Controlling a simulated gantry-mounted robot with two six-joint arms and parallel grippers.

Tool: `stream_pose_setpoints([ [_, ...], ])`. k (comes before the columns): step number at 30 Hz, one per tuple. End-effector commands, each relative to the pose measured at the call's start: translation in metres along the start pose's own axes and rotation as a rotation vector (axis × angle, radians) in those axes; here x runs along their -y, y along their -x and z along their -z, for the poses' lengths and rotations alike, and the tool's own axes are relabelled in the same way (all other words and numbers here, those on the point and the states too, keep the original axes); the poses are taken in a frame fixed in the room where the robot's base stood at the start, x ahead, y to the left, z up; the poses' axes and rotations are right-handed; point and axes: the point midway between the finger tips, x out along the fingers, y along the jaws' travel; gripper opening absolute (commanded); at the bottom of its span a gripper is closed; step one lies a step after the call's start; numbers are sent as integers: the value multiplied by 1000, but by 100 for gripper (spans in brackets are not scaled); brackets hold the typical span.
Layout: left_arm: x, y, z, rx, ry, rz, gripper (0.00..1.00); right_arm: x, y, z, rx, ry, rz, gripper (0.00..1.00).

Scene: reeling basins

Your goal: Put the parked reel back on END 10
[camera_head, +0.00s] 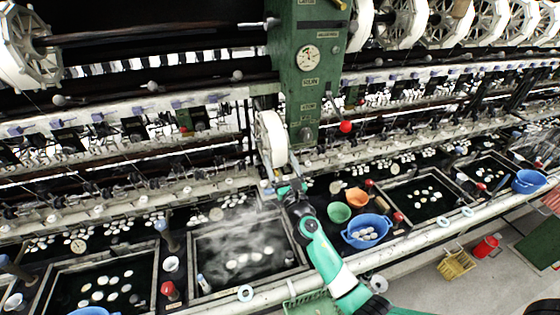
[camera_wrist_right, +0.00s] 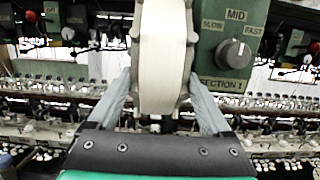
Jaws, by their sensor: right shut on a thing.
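My right gripper (camera_head: 284,183) is shut on a white reel (camera_head: 271,138), and it holds the reel upright just left of the green machine post (camera_head: 305,75). In the right wrist view the reel (camera_wrist_right: 163,60) stands between the two pale fingers (camera_wrist_right: 163,105), one on each side of its rim. A bare dark shaft (camera_head: 150,32) runs at the upper left, between a mounted reel (camera_head: 28,48) and the post. I cannot read an END 10 label. My left gripper is not in view.
More reels (camera_head: 445,22) line the upper right. The wrist view shows a speed knob (camera_wrist_right: 234,54) on the post, close right of the reel. A red ball (camera_head: 346,127), a steaming basin (camera_head: 245,250) and a blue bowl (camera_head: 366,231) are near my arm.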

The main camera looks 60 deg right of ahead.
Motion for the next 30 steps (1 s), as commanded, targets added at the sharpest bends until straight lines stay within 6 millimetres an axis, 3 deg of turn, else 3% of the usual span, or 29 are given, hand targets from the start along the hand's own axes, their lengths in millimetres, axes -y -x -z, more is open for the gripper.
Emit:
stream_pose_setpoints([
  [25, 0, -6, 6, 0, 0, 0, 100, 0, -2, -9, 2, 0, 0, 16],
  [30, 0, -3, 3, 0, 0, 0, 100, -13, -1, -8, 2, -1, -3, 16],
])
